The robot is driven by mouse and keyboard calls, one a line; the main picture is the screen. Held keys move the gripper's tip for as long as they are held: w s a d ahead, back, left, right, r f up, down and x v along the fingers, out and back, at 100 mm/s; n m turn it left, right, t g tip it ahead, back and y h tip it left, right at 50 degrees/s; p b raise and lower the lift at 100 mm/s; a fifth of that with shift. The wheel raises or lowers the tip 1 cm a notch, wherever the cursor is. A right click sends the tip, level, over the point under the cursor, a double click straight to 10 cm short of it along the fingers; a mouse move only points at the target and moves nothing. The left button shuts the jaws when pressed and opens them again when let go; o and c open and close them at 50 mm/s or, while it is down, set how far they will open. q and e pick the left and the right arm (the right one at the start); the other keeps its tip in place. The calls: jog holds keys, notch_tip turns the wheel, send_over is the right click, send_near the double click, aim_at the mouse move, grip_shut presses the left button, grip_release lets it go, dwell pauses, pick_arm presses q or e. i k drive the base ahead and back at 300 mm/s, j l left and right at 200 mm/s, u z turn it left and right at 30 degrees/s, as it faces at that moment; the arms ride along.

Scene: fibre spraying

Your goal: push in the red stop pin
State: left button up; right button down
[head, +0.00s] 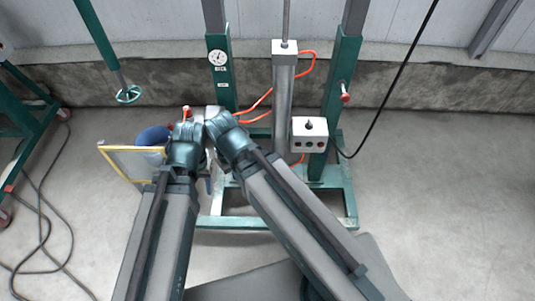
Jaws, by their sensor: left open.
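The red stop pin (345,92) is a small red knob with a pale end. It sticks out of the right green post of the frame, above and to the right of the control box. My left gripper (186,127) is at the end of the left arm, left of the frame's left post and far from the pin. It is open, but its fingers are small and partly hidden by the wrist. My right arm's wrist (228,130) is bent in beside the left one. Its fingers are hidden, so I cannot see its jaws.
A control box (309,134) with a black knob and buttons stands before the right post. A grey cylinder (284,85) with orange hoses rises between the posts. A yellow-edged panel (118,160) is at the left. Open floor lies to the right.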

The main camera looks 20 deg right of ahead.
aim_at(346, 97)
jog(key=z, duration=1.3)
jog(key=k+l+z, duration=0.25)
jog(key=z, duration=0.2)
